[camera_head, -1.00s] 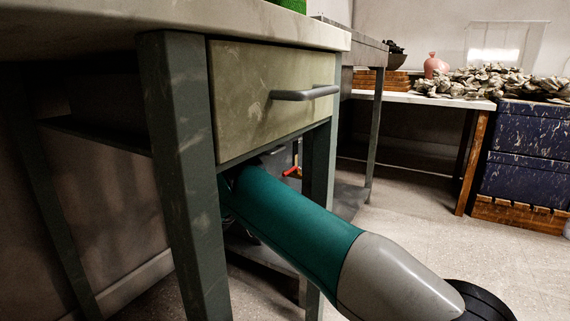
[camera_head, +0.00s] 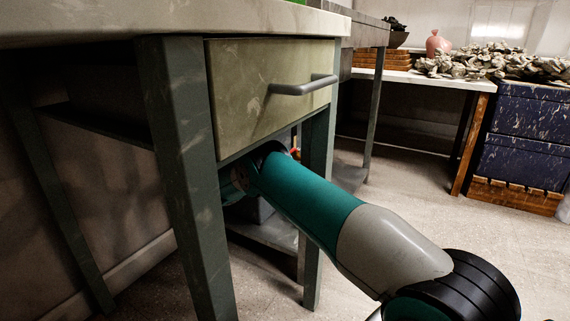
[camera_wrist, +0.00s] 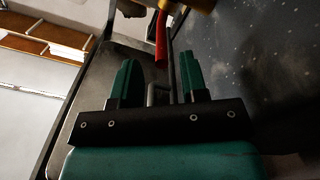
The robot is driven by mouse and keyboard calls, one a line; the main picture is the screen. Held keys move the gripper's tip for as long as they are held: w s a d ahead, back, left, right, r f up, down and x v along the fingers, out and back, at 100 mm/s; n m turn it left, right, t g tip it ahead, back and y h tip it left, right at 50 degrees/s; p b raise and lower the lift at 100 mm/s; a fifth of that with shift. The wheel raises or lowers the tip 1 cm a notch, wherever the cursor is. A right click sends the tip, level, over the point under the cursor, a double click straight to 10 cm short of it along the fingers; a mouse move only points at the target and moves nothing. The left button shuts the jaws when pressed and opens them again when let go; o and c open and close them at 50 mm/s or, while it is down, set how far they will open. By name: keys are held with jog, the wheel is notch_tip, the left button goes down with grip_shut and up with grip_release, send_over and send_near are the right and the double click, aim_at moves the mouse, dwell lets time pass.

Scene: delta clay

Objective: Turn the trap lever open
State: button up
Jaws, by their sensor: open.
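The trap lever is a red handle (camera_wrist: 161,38) at the top of the wrist view, hanging from a brass-coloured fitting (camera_wrist: 200,4). My gripper (camera_wrist: 158,60) is open, with its two teal fingers pointing toward the lever. The lever's lower end shows between the lines of the fingers, near the fingertips; I cannot tell whether it is within their reach. Nothing is held. In the head view only a small red bit (camera_head: 296,153) shows beside the table leg; my arm and the table hide the rest and my gripper.
My arm reaches under a table with a closed drawer (camera_head: 240,95) and a grey handle (camera_head: 303,86). Dark table legs (camera_head: 185,180) stand close on both sides of it. Blue crates (camera_head: 525,145) stand at the right. The floor between (camera_head: 420,190) is open.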

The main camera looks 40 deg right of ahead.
jog(key=b+x, duration=0.1)
jog(key=x, duration=0.3)
jog(key=shift+f+b, duration=0.1)
jog(key=shift+b, duration=0.25)
jog(key=shift+w+d, duration=0.15)
jog(key=shift+d, duration=0.2)
jog(key=shift+c, duration=0.2)
